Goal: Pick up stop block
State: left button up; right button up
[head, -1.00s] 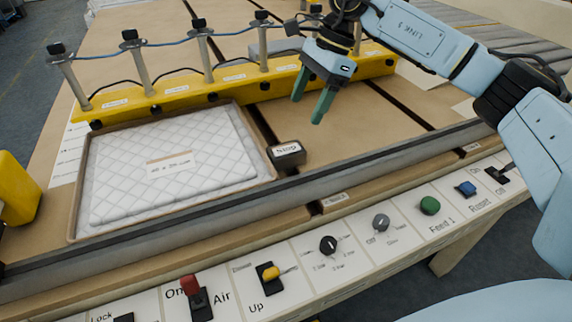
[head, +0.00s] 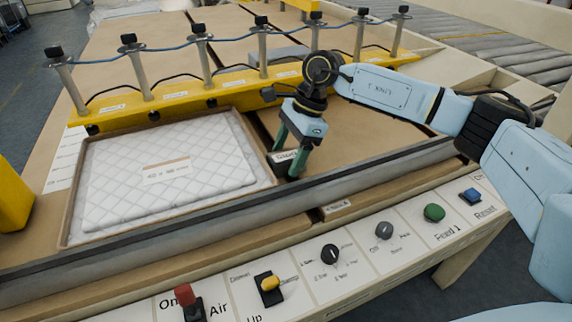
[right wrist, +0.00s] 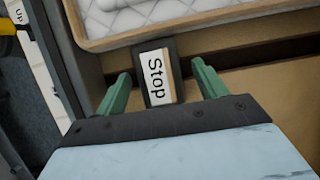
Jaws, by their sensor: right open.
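The stop block (head: 281,157) is a small dark block with a white "Stop" label. It stands on the wooden table at the right end of the quilted pad's tray, close to the grey rail. In the head view my right gripper (head: 285,160) hides part of it. In the right wrist view the stop block (right wrist: 158,75) lies between the two spread green fingers of my right gripper (right wrist: 160,82), with a gap on each side. The right gripper is open. My left gripper is not in view.
A shallow tray (head: 72,205) holds a white quilted pad (head: 165,175). Behind it runs a yellow bar (head: 180,105) with several upright posts and cables. A grey rail (head: 220,217) and a control panel with knobs and switches (head: 330,254) lie in front.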

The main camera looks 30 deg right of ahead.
jog(key=shift+a+f, duration=0.25)
jog(key=shift+f, duration=0.35)
jog(key=c, duration=1.4)
jog(key=shift+r, duration=0.15)
